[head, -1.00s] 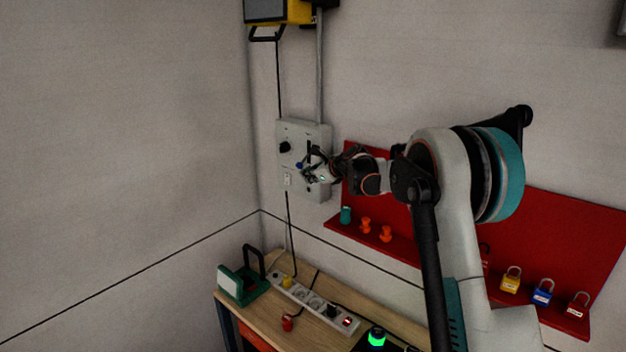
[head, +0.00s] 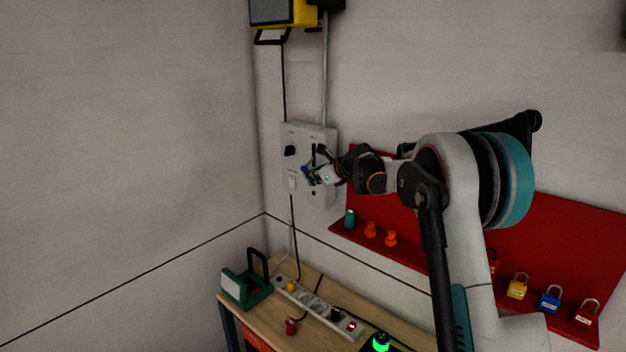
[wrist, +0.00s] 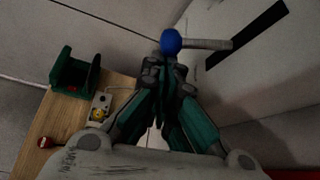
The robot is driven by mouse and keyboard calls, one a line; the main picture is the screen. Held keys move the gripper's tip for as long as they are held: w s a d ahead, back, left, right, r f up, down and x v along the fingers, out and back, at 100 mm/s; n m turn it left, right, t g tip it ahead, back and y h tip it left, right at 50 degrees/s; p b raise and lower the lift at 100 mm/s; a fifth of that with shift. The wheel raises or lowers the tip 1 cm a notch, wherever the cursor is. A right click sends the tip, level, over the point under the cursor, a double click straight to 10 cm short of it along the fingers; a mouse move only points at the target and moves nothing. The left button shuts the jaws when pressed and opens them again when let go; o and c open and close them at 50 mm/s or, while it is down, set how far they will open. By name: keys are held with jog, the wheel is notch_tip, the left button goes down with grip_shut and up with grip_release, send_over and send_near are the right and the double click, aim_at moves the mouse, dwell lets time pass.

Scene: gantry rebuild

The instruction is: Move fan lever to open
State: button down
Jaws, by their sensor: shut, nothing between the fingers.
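A grey control panel (head: 322,194) is mounted on the wall near the corner, with a black knob (head: 290,151) at its upper left and a dark vertical slot at its upper right. The fan lever's blue ball end (wrist: 171,41) and grey rod (wrist: 207,45) show in the wrist view, the rod reaching to the black slot (wrist: 246,34). My gripper (head: 309,176) is at the panel, shut and empty. In the wrist view its fingertips (wrist: 165,62) lie just below the blue ball; I cannot tell whether they touch it.
A workbench (head: 262,319) below holds a green-and-white device (head: 247,286), a power strip (head: 318,307) and a red plug (head: 291,326). A red board (head: 570,245) with padlocks is on the wall to the right. The left wall is clear.

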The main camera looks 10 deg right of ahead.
aim_at(308, 164)
jog(key=shift+r, duration=0.15)
jog(key=r+m+g+y, duration=0.1)
jog(key=s+a+r+m+g+y, duration=0.1)
jog(key=r+m, duration=0.1)
jog(key=r+m+g+y+b, duration=0.1)
jog(key=r+m+y, duration=0.1)
jog(key=shift+s+a, duration=0.15)
jog(key=shift+a, duration=0.2)
jog(key=shift+r, duration=0.85)
jog(key=shift+r, duration=0.3)
